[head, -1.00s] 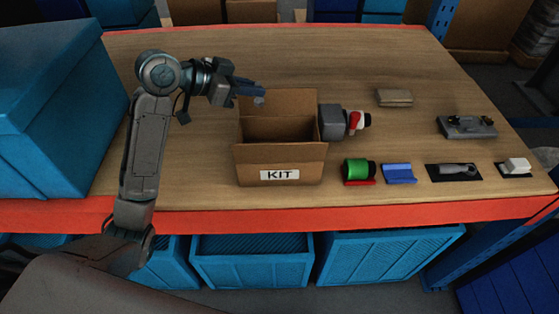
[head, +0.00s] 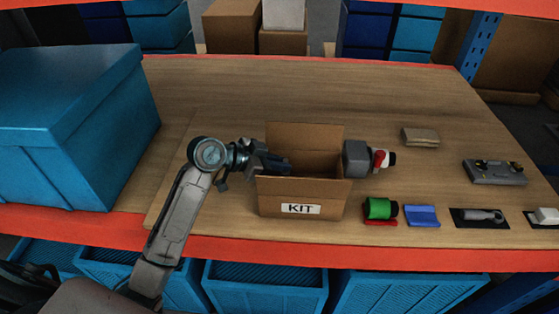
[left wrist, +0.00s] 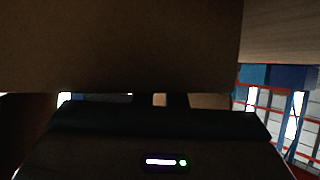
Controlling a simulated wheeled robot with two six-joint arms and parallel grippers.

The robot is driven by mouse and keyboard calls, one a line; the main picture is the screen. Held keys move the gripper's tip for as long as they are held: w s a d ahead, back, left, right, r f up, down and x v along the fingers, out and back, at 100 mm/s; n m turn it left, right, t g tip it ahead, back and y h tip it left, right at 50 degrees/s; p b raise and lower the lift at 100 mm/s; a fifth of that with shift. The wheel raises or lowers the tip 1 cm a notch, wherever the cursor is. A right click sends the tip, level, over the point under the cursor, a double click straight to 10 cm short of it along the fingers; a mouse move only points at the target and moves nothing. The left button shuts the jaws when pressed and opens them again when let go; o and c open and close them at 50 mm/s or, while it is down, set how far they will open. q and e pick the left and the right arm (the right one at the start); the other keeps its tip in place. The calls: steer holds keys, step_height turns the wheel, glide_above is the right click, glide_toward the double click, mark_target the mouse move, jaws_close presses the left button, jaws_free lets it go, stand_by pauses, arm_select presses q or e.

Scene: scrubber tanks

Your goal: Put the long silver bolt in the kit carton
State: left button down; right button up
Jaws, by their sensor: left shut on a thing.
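The kit carton (head: 318,197), an open brown box with a KIT label, stands on the wooden bench. My left gripper (head: 287,165) reaches from the left into the carton's opening, with its dark fingers at or just below the rim. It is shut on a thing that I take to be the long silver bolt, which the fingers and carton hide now. In the left wrist view, a dark brown surface, probably cardboard, fills the upper part. My right gripper is out of view.
A grey and red-white device (head: 357,158) stands close to the carton's right side. A green spool (head: 378,208), a blue holder (head: 422,216) and a silver part on a black mat (head: 466,218) lie along the front edge. A big blue bin (head: 75,130) stands left.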

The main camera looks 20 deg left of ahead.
arm_select(q)
steer(key=shift+f, duration=0.3)
steer(key=shift+s+f+b, duration=0.2)
steer(key=shift+f+b, duration=0.3)
steer(key=c, duration=1.8)
jaws_free()
steer(key=shift+f, duration=0.1)
steer(key=shift+r+p, duration=0.4)
steer(key=shift+r, duration=0.15)
steer(key=shift+a, duration=0.25)
steer(key=b+v, duration=0.1)
steer(key=v, duration=0.3)
steer(key=b+v, duration=0.1)
steer(key=v, duration=0.3)
steer(key=b+v, duration=0.1)
steer(key=v, duration=0.2)
steer(key=shift+s+a+r, duration=0.1)
steer(key=shift+r, duration=0.45)
